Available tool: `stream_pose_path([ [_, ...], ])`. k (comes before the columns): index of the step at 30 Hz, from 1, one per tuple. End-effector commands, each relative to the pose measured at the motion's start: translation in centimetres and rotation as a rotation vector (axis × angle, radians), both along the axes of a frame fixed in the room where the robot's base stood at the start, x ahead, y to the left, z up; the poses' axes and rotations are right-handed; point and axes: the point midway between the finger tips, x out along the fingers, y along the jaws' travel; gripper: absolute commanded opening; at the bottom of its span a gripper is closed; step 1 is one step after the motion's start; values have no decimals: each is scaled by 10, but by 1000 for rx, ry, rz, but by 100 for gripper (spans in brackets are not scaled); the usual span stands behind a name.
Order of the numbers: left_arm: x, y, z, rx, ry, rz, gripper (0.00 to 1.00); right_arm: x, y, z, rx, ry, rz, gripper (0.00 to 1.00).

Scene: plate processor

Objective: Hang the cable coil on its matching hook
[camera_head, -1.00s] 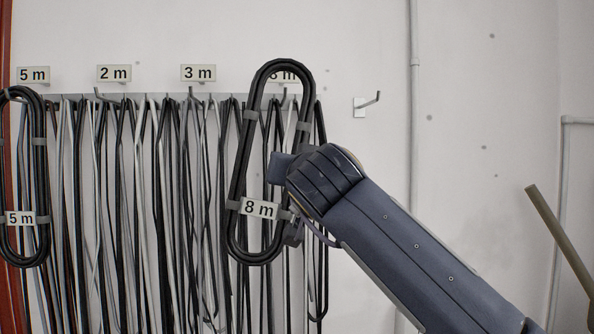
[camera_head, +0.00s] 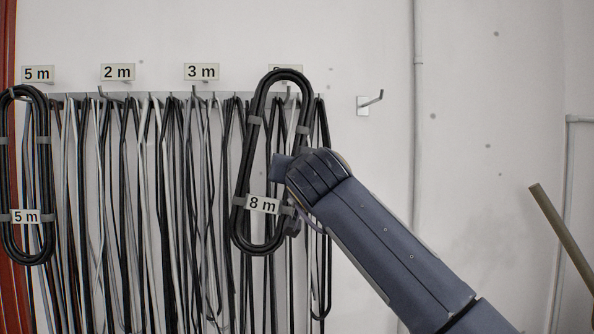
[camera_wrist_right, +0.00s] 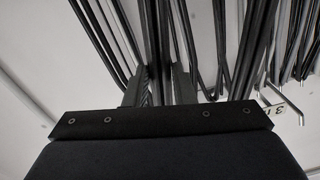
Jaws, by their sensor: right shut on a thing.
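The black cable coil (camera_head: 243,170) with an 8 m tag (camera_head: 262,204) hangs upright, slightly tilted, in front of the cable rack in the head view. My right gripper (camera_wrist_right: 159,85) is shut on its black cable, seen between the fingers in the wrist view. In the head view my wrist hides the grip. The coil's top bend covers most of a wall label (camera_head: 276,68). A hook (camera_head: 288,94) shows inside the upper loop. I cannot tell whether the coil touches it. My left gripper is not in view.
Labels 5 m (camera_head: 38,74), 2 m (camera_head: 118,72) and 3 m (camera_head: 201,71) sit above the rack. Another coil (camera_head: 46,165) tagged 5 m hangs at the left. Many loose cables hang behind. An empty hook (camera_head: 371,102) is on bare wall to the right.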

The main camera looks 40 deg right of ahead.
Motion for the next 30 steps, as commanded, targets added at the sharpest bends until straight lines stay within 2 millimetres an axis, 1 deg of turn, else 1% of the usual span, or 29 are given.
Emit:
stream_pose_path([
  [7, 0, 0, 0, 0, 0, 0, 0, 13, -8, -1, 2, -3, 0, 0],
  [15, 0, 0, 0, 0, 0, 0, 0, 21, -12, -12, 1, -3, 0, 0],
  [22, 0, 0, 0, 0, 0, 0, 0, 23, -13, -19, 0, -4, -1, 0],
  [30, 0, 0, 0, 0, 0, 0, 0, 23, -13, -21, 1, -4, 0, 0],
])
